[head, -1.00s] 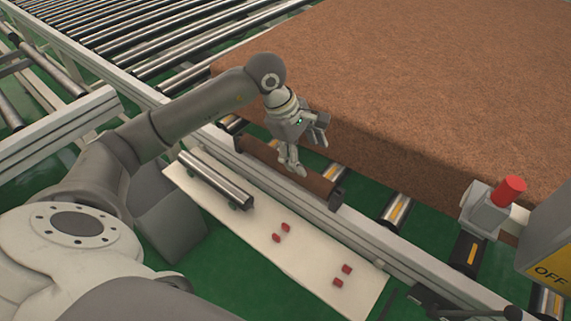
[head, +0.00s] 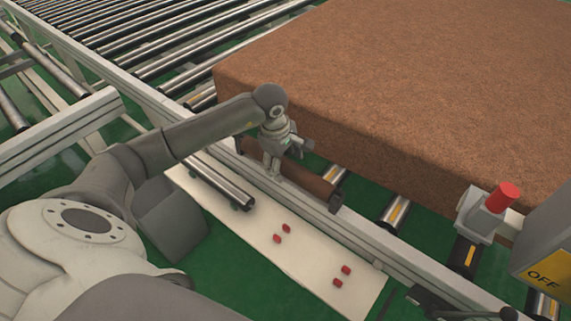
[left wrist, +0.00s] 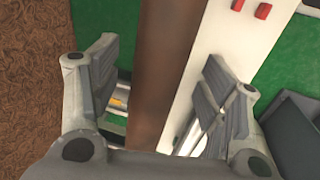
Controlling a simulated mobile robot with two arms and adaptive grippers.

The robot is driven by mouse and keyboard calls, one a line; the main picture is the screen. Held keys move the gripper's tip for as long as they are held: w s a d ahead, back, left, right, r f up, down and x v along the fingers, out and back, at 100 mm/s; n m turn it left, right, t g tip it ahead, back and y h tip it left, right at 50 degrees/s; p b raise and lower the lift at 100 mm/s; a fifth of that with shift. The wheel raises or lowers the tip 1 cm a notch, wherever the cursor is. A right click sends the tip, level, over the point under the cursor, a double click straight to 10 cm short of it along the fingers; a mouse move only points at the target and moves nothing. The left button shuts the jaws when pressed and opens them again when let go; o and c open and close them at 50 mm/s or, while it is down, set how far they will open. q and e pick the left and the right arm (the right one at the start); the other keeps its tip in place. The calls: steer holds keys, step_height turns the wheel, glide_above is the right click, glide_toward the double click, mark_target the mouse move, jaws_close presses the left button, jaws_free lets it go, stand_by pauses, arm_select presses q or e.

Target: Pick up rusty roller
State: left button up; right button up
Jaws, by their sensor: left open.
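The rusty roller (head: 307,178) is a brown cylinder lying along the conveyor frame beside the big brown mattress. In the left wrist view the rusty roller (left wrist: 165,65) runs as a brown band from top to bottom. My left gripper (head: 286,160) is over the roller and hides part of it. In the left wrist view my left gripper (left wrist: 160,55) has its fingers spread, one on each side of the roller. The gripper is open; I cannot tell whether a finger touches the roller. My right gripper is not in view.
The mattress (head: 420,90) rises close behind the gripper. A shiny roller (head: 218,180) and several small red pieces (head: 287,229) lie on a white board (head: 310,255) in front. A red button (head: 503,197) and a yellow OFF panel (head: 545,278) stand at the right.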

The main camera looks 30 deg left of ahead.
arm_select(q)
steer(key=shift+w+f, duration=0.2)
steer(key=shift+f, duration=0.75)
steer(key=shift+c, duration=0.2)
steer(key=shift+w+r, duration=0.1)
jaws_close()
steer(key=shift+r, duration=0.1)
